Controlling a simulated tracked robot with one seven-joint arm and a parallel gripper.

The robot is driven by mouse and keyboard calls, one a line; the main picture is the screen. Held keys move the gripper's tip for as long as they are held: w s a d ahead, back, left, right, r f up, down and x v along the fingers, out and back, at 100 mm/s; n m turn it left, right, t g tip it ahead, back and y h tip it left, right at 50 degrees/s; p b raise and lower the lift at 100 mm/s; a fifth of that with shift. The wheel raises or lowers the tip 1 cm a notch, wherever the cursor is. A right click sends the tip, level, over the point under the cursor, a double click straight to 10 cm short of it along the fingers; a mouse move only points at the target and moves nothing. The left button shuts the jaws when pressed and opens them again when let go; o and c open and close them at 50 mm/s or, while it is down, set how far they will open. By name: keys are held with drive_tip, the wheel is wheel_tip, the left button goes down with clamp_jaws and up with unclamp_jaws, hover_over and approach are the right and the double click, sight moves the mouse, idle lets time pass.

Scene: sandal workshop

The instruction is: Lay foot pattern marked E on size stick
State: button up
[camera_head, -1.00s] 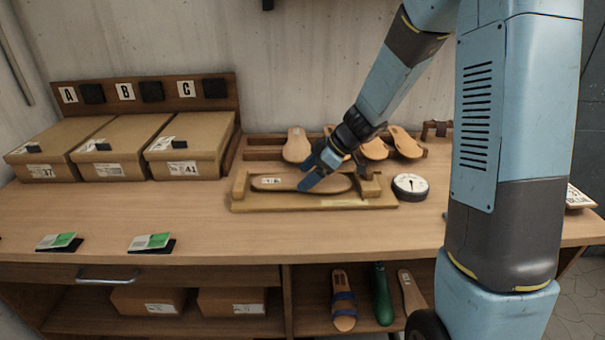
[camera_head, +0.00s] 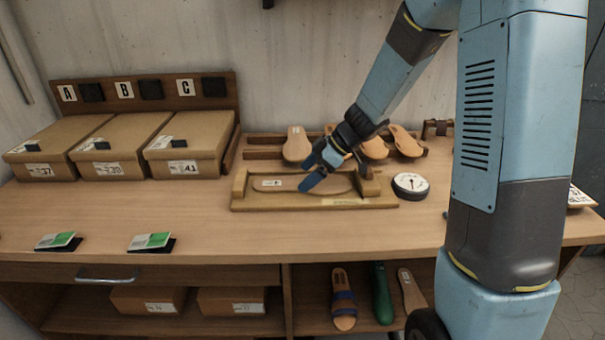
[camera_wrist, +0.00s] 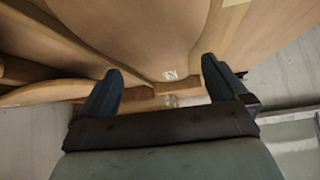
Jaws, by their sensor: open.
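The foot pattern (camera_head: 330,186), a flat tan sole shape with a small white label, lies lengthwise on the wooden size stick (camera_head: 360,204), between its end blocks. The letter on the label is too small to read. My gripper (camera_head: 320,172) is open just above the right half of the pattern and hides part of its edge. In the wrist view my gripper (camera_wrist: 162,88) has its two blue fingers spread apart. A tan surface with a small white label (camera_wrist: 169,75) shows beyond and between the fingertips.
A wooden rack with several soles (camera_head: 297,146) stands close behind the size stick. A round dial gauge (camera_head: 410,185) sits at its right. Three labelled shoe boxes (camera_head: 190,148) are at the left. The bench front (camera_head: 230,230) is clear apart from two small cards (camera_head: 152,241).

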drive_tip(key=w+v, duration=0.1)
drive_tip(key=v, duration=1.1)
drive_tip(key=s+d+r+m+t+h, duration=0.1)
drive_tip(key=s+d+r+m+h, duration=0.1)
drive_tip(key=s+m, duration=0.3)
drive_tip(key=s+d+r+m+t+h, duration=0.2)
drive_tip(key=s+d+r+m+h, duration=0.1)
drive_tip(key=s, duration=0.9)
drive_tip(key=s+d+r+m+t+h, duration=0.1)
drive_tip(key=s+d+r+m+h, duration=0.2)
drive_tip(key=s+m, duration=0.5)
wheel_tip(320, 180, up, 2)
drive_tip(key=shift+s+d+r+t, duration=0.15)
drive_tip(key=shift+d+r+t, duration=0.15)
drive_tip(key=shift+d, duration=0.2)
